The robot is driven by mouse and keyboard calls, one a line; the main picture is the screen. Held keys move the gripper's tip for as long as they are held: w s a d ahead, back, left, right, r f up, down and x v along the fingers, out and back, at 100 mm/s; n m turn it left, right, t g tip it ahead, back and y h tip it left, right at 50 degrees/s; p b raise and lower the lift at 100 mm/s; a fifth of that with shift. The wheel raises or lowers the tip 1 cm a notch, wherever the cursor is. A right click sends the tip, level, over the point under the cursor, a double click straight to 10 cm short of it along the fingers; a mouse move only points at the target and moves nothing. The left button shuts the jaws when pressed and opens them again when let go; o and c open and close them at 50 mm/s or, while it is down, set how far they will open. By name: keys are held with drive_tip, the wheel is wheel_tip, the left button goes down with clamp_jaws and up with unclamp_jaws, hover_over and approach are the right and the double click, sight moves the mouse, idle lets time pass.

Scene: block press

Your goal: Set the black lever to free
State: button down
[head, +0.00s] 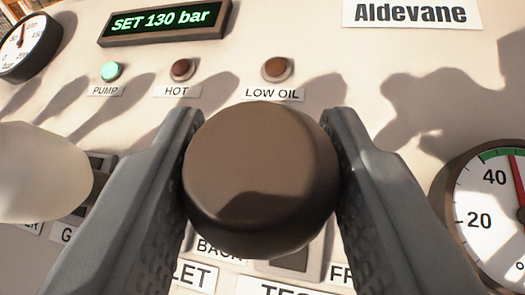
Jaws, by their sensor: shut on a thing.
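A large round dark brown-black knob (262,175), which looks like the end of the black lever, fills the middle of the head view. My gripper (262,150) has one finger on each side of it and is shut on it. The knob hides the lever's shaft and much of the panel behind. Below it, labels are partly covered: one reads "BACK", one starts "FR" (342,275) at the lower right, and others show only in part. I cannot tell the lever's setting.
A pale round knob (38,172) stands close on the left. A gauge (497,215) is at the right edge, another (28,47) at the top left. The panel has a green-lit PUMP lamp (111,71), unlit HOT and LOW OIL lamps, and a display (163,22) reading "SET 130 bar".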

drive_tip(key=s+a+f, duration=0.1)
drive_tip(key=s+f, duration=0.2)
drive_tip(key=s, duration=0.2)
drive_tip(key=shift+s+a+f, duration=0.25)
drive_tip(key=shift+f, duration=0.15)
idle(0.5)
drive_tip(key=c, duration=0.9)
unclamp_jaws()
drive_tip(key=shift+s, duration=0.1)
drive_tip(key=s, duration=0.5)
drive_tip(key=s+r, duration=0.1)
drive_tip(key=s, duration=0.5)
drive_tip(key=s+r, duration=0.1)
drive_tip(key=s, duration=0.5)
drive_tip(key=shift+a+r, duration=0.15)
drive_tip(key=shift+a, duration=0.05)
